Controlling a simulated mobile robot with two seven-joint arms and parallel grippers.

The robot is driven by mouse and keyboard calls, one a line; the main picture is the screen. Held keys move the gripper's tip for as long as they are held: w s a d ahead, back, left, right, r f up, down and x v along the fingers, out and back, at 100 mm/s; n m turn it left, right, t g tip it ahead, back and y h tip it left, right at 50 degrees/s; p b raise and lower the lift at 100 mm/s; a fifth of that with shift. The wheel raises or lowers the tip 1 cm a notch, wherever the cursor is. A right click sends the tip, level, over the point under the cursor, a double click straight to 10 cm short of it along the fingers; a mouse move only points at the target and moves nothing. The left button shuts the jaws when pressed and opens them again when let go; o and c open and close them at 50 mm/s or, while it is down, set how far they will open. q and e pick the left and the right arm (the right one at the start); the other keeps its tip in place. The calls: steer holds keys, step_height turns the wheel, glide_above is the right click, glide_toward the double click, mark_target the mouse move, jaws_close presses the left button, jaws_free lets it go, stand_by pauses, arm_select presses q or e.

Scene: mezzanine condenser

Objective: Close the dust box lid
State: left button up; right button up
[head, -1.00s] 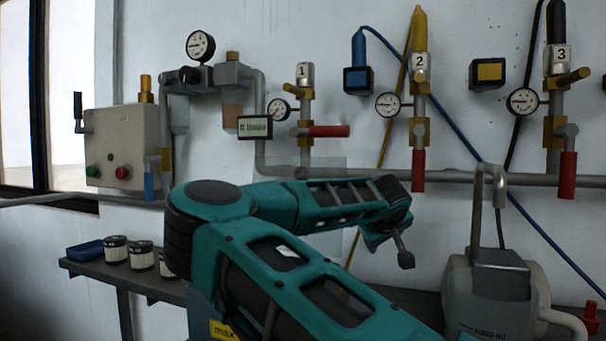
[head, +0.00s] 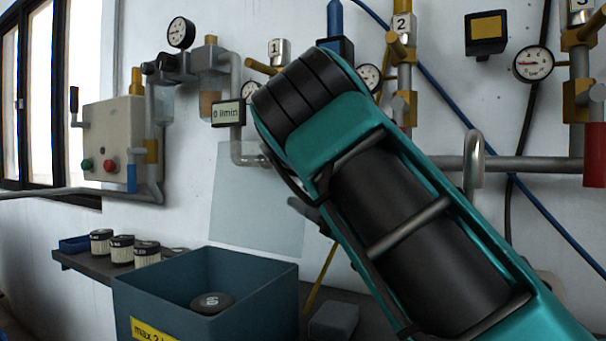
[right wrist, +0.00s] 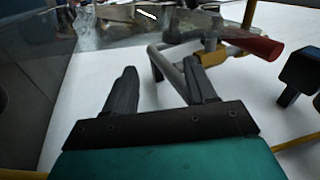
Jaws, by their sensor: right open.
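The dust box (head: 270,310) is a dark blue open-topped box at the bottom of the head view, with a yellow label on its front. Its lid (head: 240,205) looks like the clear panel standing upright behind the box, so it is open. My right arm crosses the head view and hides most of the right gripper; a dark fingertip shows near the panel's right edge. In the right wrist view the right gripper (right wrist: 160,85) is open and empty, its two dark fingers apart. I cannot tell whether it touches the panel. My left gripper is out of view.
A dark disc (head: 212,302) lies in the box. Several small jars (head: 122,250) and a blue tray (head: 75,244) stand on the shelf at left. Pipes, valves and gauges (head: 533,64) line the wall. A red valve handle (right wrist: 252,43) is near the right gripper.

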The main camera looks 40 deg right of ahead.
mark_target(276, 165)
steer(key=shift+t+y, duration=0.3)
steer(key=shift+y, duration=0.4)
steer(key=x, duration=0.5)
steer(key=r+x, duration=0.1)
steer(key=x, duration=0.1)
steer(key=shift+s+a+r, duration=0.2)
steer(key=shift+a, duration=0.2)
steer(key=shift+c, duration=0.3)
jaws_close()
